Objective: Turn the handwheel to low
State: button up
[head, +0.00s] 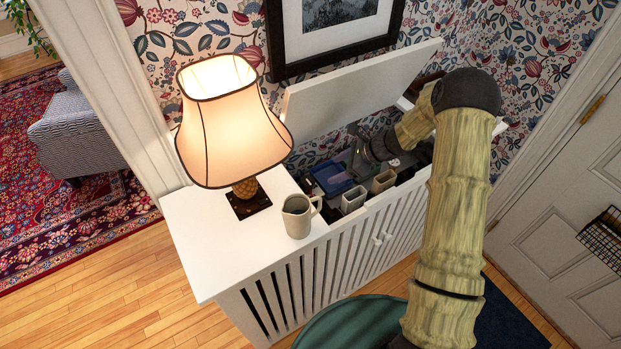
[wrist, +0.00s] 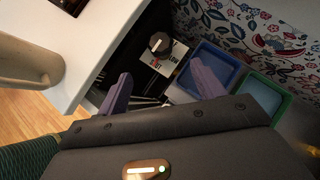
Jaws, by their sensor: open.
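The handwheel (wrist: 160,43) shows in the wrist view as a small dark round knob with a white mark, inside the opened cabinet. A pale label plate (wrist: 168,68) beside it carries the word LOW on the right and red lettering on the left, too small to read surely. My gripper (wrist: 161,88) is open, with its two purple fingers apart and nothing between them. The knob lies beyond the fingertips, apart from them. In the head view my gripper (head: 372,148) reaches down into the cabinet; I cannot make out the handwheel there.
The white cabinet (head: 240,245) has its lid (head: 360,85) raised. A lit lamp (head: 235,120) and a mug (head: 298,216) stand on its fixed top. Inside are a blue bin (wrist: 225,62), a green bin (wrist: 262,100) and small pale containers (head: 353,199). A framed picture hangs behind.

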aim_at(310, 181)
jog(key=p+x, duration=0.2)
jog(key=x, duration=0.9)
jog(key=shift+a+f+p, duration=0.3)
jog(key=shift+p, duration=0.1)
jog(key=c, duration=1)
